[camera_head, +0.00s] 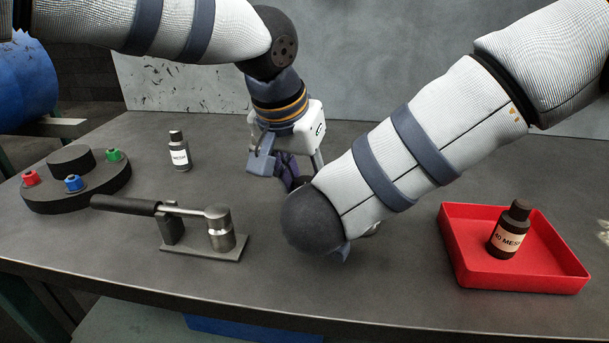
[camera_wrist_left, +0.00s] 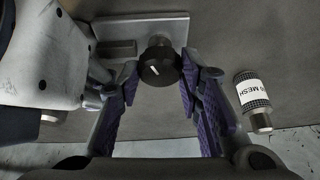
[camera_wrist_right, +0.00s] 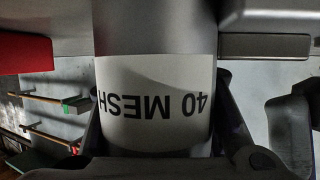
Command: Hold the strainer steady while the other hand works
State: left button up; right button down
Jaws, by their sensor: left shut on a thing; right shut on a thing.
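My left gripper (camera_head: 289,172) reaches down behind my right arm. In the left wrist view its purple-padded fingers (camera_wrist_left: 160,85) are closed on the sides of a round black knob (camera_wrist_left: 157,62) with a white mark, beside a grey plate (camera_wrist_left: 115,28). In the right wrist view my right gripper (camera_wrist_right: 158,145) is shut on a large cylinder labelled "40 MESH" (camera_wrist_right: 155,103), its text upside down. My right arm hides this grip in the head view.
A dark bottle (camera_head: 508,230) stands in the red tray (camera_head: 520,282) at right. A white-labelled bottle (camera_head: 180,152) stands at left, also in the left wrist view (camera_wrist_left: 253,100). A lever fixture (camera_head: 205,246) and a round base with coloured knobs (camera_head: 105,196) occupy the left.

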pick_arm(q)
jog(key=m+g+h, duration=0.1)
jog(key=m, duration=0.3)
jog(key=shift+w+a+m, duration=0.1)
jog(key=shift+m, duration=0.2)
jog(key=m+g+h, duration=0.1)
jog(key=m, duration=0.2)
jog(key=shift+w+m+g, duration=0.1)
jog(key=shift+m+g, duration=0.2)
jog(key=m+g, duration=0.1)
jog(key=m, duration=0.2)
jog(key=shift+w+m, duration=0.1)
jog(key=shift+m, duration=0.2)
jog(key=shift+w+a+m+g, duration=0.15)
jog(key=shift+m+g, duration=0.75)
jog(key=shift+m, duration=0.9)
jog(key=o, duration=1.2)
jog(key=shift+c, duration=0.2)
